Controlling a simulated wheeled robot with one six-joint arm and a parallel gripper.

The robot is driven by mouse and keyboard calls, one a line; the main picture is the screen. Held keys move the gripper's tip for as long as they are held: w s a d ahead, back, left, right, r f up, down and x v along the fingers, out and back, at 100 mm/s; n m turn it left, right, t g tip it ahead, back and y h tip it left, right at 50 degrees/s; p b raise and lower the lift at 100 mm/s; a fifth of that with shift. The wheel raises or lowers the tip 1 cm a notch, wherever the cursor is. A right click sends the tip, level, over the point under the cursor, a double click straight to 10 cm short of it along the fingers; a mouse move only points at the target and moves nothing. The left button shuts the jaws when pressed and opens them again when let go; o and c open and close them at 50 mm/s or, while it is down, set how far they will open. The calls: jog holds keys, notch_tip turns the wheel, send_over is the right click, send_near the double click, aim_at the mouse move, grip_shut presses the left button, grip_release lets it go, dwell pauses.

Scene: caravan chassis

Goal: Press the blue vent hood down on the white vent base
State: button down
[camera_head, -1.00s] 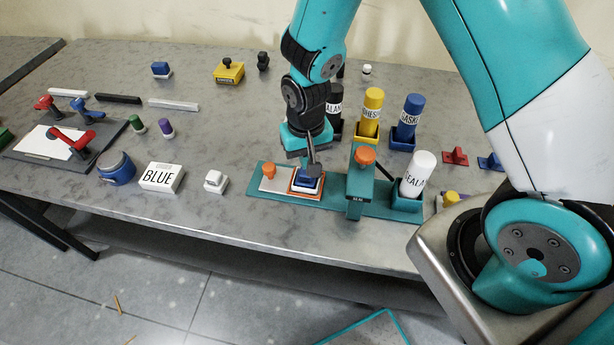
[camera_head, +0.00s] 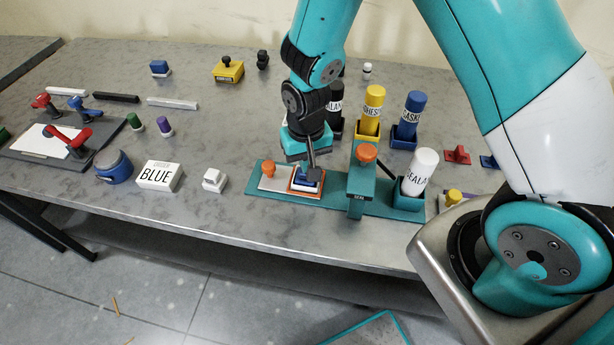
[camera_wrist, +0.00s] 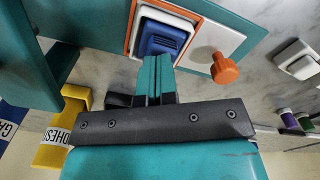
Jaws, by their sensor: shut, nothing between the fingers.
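The blue vent hood (camera_head: 307,178) sits on the white vent base (camera_head: 303,188), inside an orange-edged frame on the teal fixture board (camera_head: 338,186). In the wrist view the louvred blue hood (camera_wrist: 162,38) lies within the white base's rim (camera_wrist: 178,22). My gripper (camera_head: 310,165) points down right above the hood. In the wrist view my gripper's fingers (camera_wrist: 155,68) are together with nothing between them, their tips at the hood's near edge. I cannot tell whether they touch it, or whether the hood is fully seated.
An orange knob (camera_head: 268,168) stands left of the frame, and a teal post with an orange top (camera_head: 366,153) stands close on the right. A white sealant tube (camera_head: 420,170) is beyond it. Yellow (camera_head: 371,108) and blue (camera_head: 410,115) tubes stand behind. The BLUE box (camera_head: 158,176) is left.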

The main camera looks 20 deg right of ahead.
jog(key=shift+f, duration=0.3)
dwell(0.5)
jog(key=shift+r, duration=0.15)
notch_tip(320, 180, up, 9)
jog(key=p, duration=0.7)
dwell(0.4)
dwell(0.3)
jog(key=s+a+r+n+y+b, duration=0.2)
jog(key=s+r+n+b, duration=0.2)
jog(key=s+r, duration=0.4)
jog(key=s+a+r+n+y+b, duration=0.2)
jog(key=s+r+n+b, duration=0.2)
jog(key=s+r, duration=0.4)
jog(key=shift+s+a, duration=0.2)
jog(key=shift+s, duration=0.95)
